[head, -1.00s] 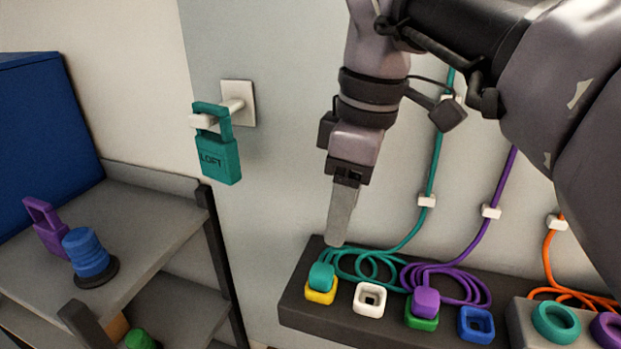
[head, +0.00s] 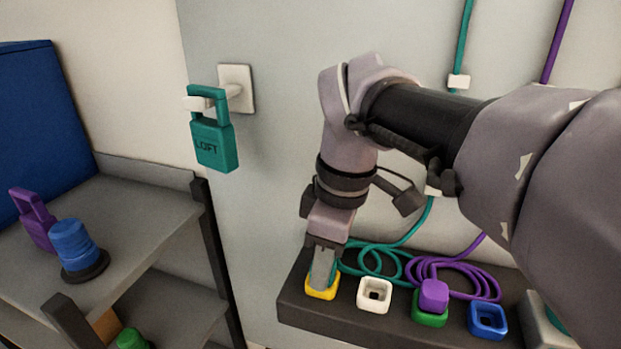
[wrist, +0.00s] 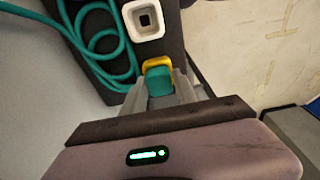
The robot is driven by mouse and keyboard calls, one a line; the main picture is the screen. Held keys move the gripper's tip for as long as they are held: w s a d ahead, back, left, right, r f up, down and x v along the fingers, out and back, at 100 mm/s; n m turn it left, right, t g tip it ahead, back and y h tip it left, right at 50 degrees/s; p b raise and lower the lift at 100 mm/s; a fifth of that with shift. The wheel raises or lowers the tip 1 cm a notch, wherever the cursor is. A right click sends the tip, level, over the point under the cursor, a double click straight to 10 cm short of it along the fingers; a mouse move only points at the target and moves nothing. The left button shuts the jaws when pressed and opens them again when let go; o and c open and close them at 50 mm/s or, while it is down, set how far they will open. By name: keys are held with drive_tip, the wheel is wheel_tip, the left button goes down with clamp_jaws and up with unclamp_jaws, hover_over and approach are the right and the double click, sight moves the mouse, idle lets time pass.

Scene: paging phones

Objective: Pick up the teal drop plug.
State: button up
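The teal drop plug (wrist: 159,81) sits in a yellow square socket (wrist: 155,64) on the dark ledge. In the head view it is mostly hidden behind my gripper, and the yellow socket (head: 321,290) shows below the fingertips. My gripper (head: 321,279) points down over the plug. In the wrist view the fingers of my gripper (wrist: 159,86) stand on either side of the plug, spread about its width. Whether they touch it is hard to see. The plug's teal cord (head: 375,262) lies coiled behind it.
A white empty socket (head: 374,295) is just right of the yellow one. A purple plug (head: 433,295) sits in a green socket (head: 430,318), and a blue socket (head: 487,320) is farther right. A teal padlock (head: 213,142) hangs on the wall above a shelf (head: 140,235) at left.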

clamp_jaws()
drive_tip(key=shift+r+p, duration=0.2)
drive_tip(key=shift+p, duration=0.1)
wheel_tip(320, 180, up, 4)
drive_tip(key=p, duration=0.4)
drive_tip(key=shift+f, duration=0.1)
drive_tip(key=s+d+p, duration=0.1)
drive_tip(key=s+d, duration=0.1)
drive_tip(key=s, duration=1.3)
drive_tip(key=shift+s+d+r, duration=0.3)
drive_tip(key=shift+d+r, duration=0.05)
drive_tip(key=shift+r, duration=0.1)
